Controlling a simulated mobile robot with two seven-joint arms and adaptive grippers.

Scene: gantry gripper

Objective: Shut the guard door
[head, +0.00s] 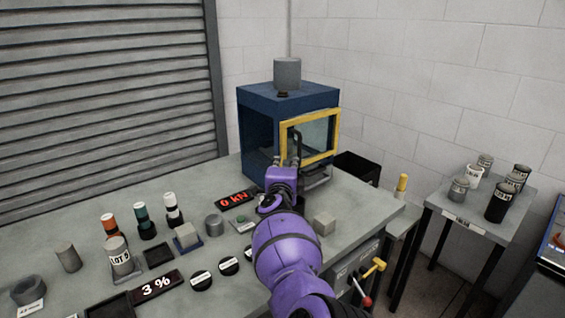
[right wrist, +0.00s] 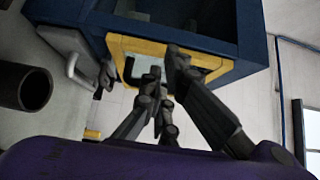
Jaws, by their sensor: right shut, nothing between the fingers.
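The guard door is a yellow frame with a clear pane (head: 322,112) on the dark blue machine cabinet (head: 257,122). A dark upright handle (head: 297,138) shows near the door's left side. In the right wrist view the yellow frame (right wrist: 122,48) lies close along the blue cabinet edge (right wrist: 247,35); I cannot tell whether it sits flush. My right gripper (head: 286,162) is in front of the door's lower left part, shut and empty. Its dark fingers also show in the right wrist view (right wrist: 166,72), close to the frame; contact is unclear. My left gripper is out of view.
The grey bench (head: 95,250) carries a red "0 kN" display (head: 236,199), several sample cylinders, black knobs and a pale block (head: 324,226). A black bin (head: 358,168) stands right of the cabinet. A side table (head: 455,213) holds several pots.

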